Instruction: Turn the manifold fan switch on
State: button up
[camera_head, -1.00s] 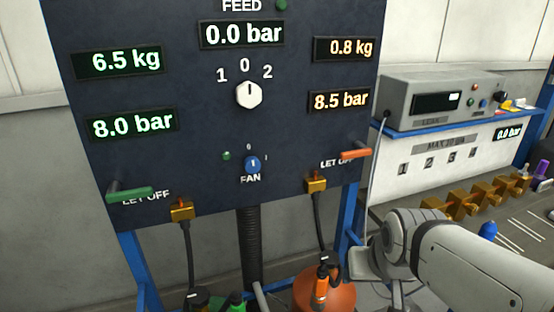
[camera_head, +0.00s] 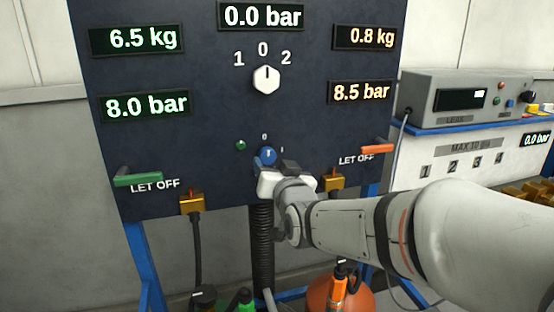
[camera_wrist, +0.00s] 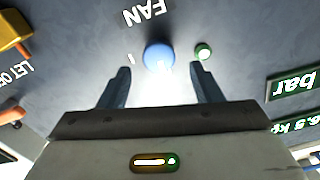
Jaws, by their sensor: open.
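The fan switch is a round blue knob (camera_head: 266,156) low on the dark panel, with a 0 above it and a 1 at its right. Its white mark looks roughly upright, towards the 0. My gripper (camera_head: 277,170) is in front of the panel just below the knob and hides the FAN label in the head view. In the wrist view the knob (camera_wrist: 159,55) lies between and beyond the two open fingers of my gripper (camera_wrist: 160,75). The fingers appear apart from the knob. A small green lamp (camera_head: 241,145) is beside it.
A white selector knob (camera_head: 266,79) is higher on the panel. A green lever (camera_head: 138,180) is at the lower left and an orange lever (camera_head: 377,149) at the right. Brass fittings with hoses hang below the panel. A bench with a grey instrument (camera_head: 463,96) stands at the right.

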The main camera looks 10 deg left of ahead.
aim_at(268, 157)
jog(key=shift+x, duration=2.35)
